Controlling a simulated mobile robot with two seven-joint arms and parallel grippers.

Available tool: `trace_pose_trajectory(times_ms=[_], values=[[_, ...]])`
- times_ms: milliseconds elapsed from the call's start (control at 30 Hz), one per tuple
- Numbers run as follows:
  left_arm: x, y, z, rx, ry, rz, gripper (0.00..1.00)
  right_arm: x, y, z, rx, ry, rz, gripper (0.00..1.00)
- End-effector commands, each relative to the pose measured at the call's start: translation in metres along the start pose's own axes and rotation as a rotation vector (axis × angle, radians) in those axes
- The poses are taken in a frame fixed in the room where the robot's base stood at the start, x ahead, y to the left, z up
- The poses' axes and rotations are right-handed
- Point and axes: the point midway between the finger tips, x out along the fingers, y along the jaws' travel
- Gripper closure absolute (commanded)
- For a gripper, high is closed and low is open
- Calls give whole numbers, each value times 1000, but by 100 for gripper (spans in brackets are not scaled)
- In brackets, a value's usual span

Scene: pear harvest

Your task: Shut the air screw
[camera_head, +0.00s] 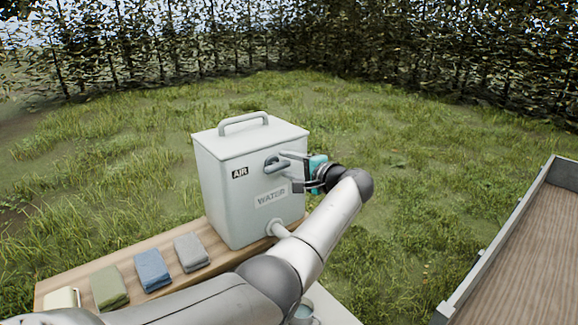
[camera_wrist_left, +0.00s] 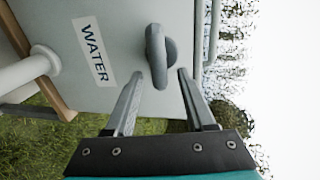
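The air screw (camera_head: 275,164) is a grey winged knob on the front of the pale grey water tank (camera_head: 228,205), beside the AIR label (camera_head: 240,173). My left gripper (camera_head: 289,171) is at the tank front, its fingers pointing at the knob. In the left wrist view the left gripper (camera_wrist_left: 160,73) is open, and the knob (camera_wrist_left: 156,48) shows between and just beyond the fingertips, its long wing roughly in line with the fingers. I see no clear contact; the exact depth cannot be told. My right gripper is not in view.
The tank stands on a wooden board (camera_head: 128,264) with folded grey (camera_head: 191,252), blue (camera_head: 152,270) and green (camera_head: 108,288) cloths to its left. A pale spout (camera_head: 279,229) juts out low on the tank. A wooden-floored trailer bed (camera_head: 525,255) is at right; grass lies between.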

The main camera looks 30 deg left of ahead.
Motion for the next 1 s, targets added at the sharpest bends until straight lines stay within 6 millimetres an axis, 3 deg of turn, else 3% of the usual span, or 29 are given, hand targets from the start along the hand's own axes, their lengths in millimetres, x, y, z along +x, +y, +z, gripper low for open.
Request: trace_pose_trajectory(times_ms=[267, 467, 800, 1000], values=[[-3, 1, 0, -1, 0, 1, 45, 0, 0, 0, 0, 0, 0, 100], [-24, 2, 0, -3, 2, 1, 45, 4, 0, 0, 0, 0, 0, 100], [-102, 3, -1, -4, 5, 3, 45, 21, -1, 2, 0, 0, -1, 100], [-137, 2, 0, -1, 2, 2, 45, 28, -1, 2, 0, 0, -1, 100]])
